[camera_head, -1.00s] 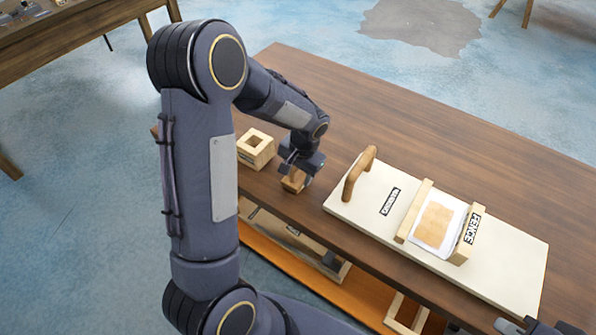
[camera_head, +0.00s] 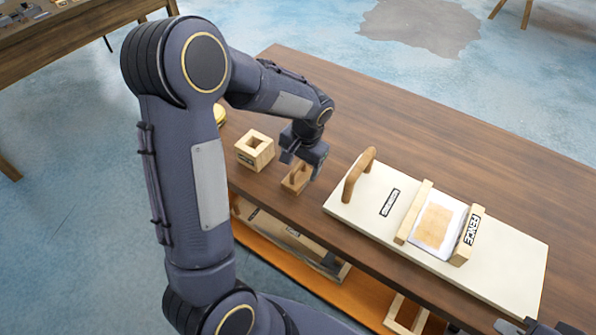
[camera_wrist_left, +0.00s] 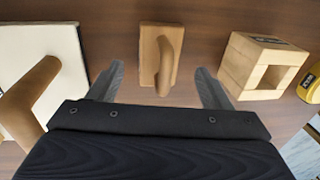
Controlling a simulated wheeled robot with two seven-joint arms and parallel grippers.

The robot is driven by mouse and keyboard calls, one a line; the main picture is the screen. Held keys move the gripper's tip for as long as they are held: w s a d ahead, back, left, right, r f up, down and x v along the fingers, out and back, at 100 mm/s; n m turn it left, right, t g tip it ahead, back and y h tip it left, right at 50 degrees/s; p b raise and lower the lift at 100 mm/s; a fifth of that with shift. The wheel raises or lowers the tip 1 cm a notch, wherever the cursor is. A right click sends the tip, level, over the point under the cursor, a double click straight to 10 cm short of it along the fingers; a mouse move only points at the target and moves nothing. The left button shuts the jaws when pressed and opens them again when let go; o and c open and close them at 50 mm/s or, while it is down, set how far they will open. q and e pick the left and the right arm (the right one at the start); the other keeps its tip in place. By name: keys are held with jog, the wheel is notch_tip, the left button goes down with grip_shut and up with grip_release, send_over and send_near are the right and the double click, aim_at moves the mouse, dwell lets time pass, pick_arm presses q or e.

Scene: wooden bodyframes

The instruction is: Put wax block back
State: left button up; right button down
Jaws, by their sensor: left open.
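A small wooden block with an upright handle (camera_head: 296,178) stands on the table near its front edge; it may be the wax block, but no label shows. It also shows in the left wrist view (camera_wrist_left: 160,55), between my fingers in the picture. My left gripper (camera_head: 302,160) is open and empty just above this block, with its fingers (camera_wrist_left: 160,72) on either side and apart from it. A hollow wooden box (camera_head: 255,150) stands to the left of the block, its square opening empty. Only part of my right gripper (camera_head: 542,327) shows at the bottom right corner.
A cream board (camera_head: 360,202) with an arched handle (camera_head: 358,174) lies to the right. Two wooden rails on it, one marked FENCE (camera_head: 468,237), flank a tan square on a white sheet (camera_head: 433,226). A yellow round item (camera_wrist_left: 312,85) lies beyond the box. The table's back is clear.

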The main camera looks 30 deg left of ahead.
aim_at(303, 182)
pick_arm(q)
notch_tip(303, 182, up, 7)
jog(key=d, duration=0.1)
jog(key=s+d+r+n+t+h, duration=0.1)
jog(key=s+d+r+t+h, duration=0.1)
jog(key=s, duration=0.8)
jog(key=s+d+r+n+t+h, duration=0.1)
jog(key=s+d+r+t+h, duration=0.2)
jog(key=s, duration=0.8)
jog(key=shift+s+d+r+n, duration=0.25)
jog(key=shift+r+n, duration=0.05)
jog(key=shift+r, duration=0.15)
